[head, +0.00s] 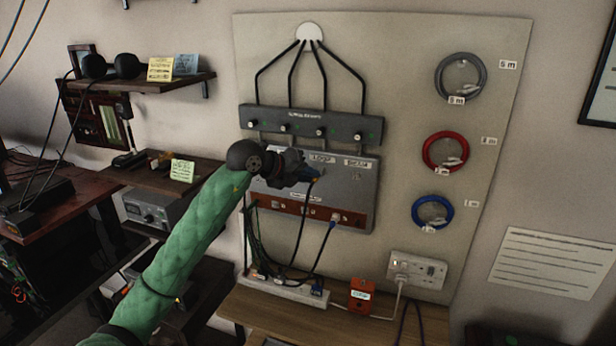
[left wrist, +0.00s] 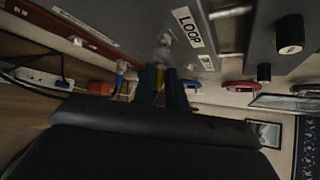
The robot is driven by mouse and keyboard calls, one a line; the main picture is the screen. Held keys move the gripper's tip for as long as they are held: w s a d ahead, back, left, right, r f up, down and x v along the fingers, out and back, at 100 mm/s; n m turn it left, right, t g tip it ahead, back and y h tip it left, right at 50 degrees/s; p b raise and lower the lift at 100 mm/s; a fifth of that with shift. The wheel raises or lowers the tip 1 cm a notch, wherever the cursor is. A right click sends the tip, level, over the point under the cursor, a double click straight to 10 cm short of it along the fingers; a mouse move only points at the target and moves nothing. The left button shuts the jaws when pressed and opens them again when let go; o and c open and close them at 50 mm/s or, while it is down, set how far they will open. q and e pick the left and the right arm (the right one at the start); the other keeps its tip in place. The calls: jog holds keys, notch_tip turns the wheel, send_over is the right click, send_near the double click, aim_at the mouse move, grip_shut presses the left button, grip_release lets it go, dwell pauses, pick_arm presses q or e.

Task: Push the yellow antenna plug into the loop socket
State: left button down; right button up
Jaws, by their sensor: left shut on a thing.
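The yellow antenna plug (left wrist: 160,78) is between the two dark fingers of my left gripper (left wrist: 161,86) in the left wrist view. In the head view my left gripper (head: 308,174) is in front of the grey panel (head: 362,185), just below the LOOP label. A pale metal socket (left wrist: 165,41) lies beside the LOOP label (left wrist: 187,27), in line with the plug's tip. The tip is close to the socket; I cannot tell whether they touch. A dark cable hangs down from the gripper. The gripper hides most of the plug in the head view. My right gripper is not in view.
A dark box with knobs (head: 310,124) sits above the panel. A blue-ended plug (head: 334,220) is in the panel's red-brown strip. Below are a white power strip (head: 285,290), an orange box (head: 361,295) and a wooden shelf. Coiled cables hang at right.

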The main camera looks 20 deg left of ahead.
pick_arm(q)
jog(key=shift+w, duration=0.55)
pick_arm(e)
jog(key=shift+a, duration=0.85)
pick_arm(q)
jog(key=shift+w, duration=0.15)
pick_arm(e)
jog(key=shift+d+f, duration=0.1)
